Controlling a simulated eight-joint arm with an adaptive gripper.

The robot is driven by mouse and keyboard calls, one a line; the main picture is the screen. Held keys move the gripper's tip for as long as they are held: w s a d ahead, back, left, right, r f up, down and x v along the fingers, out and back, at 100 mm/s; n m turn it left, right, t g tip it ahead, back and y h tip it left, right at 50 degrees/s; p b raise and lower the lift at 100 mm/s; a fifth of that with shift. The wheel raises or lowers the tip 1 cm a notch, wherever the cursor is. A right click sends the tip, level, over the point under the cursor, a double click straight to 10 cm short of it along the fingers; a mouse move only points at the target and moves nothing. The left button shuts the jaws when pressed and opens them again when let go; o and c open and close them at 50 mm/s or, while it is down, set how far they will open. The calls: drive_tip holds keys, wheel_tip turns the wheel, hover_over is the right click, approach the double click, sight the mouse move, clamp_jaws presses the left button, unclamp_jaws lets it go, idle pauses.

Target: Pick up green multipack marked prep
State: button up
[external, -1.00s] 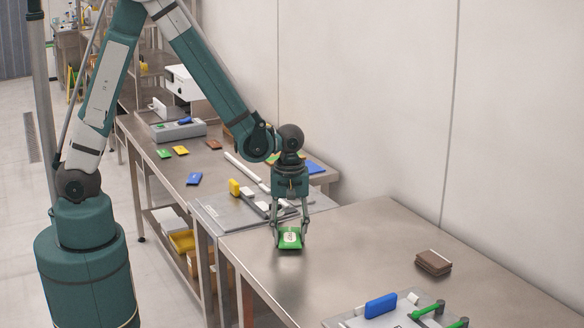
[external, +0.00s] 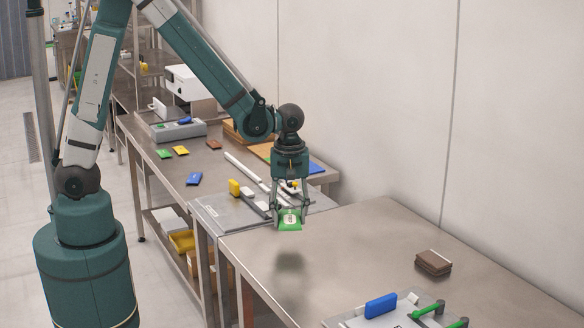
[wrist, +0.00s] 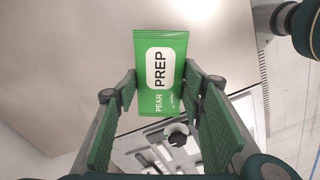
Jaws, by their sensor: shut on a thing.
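The green multipack (external: 289,224) is a flat green packet with a white label. In the wrist view my gripper's fingers (wrist: 160,105) hold the lower half of the packet.
A brown stack (external: 433,263) lies at the right of the near table. A tray with a blue block (external: 381,306) and green-handled tools sits at the front edge. The near table's middle is clear.

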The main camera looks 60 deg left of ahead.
sight(290, 216)
drive_tip(key=shift+r, duration=2)
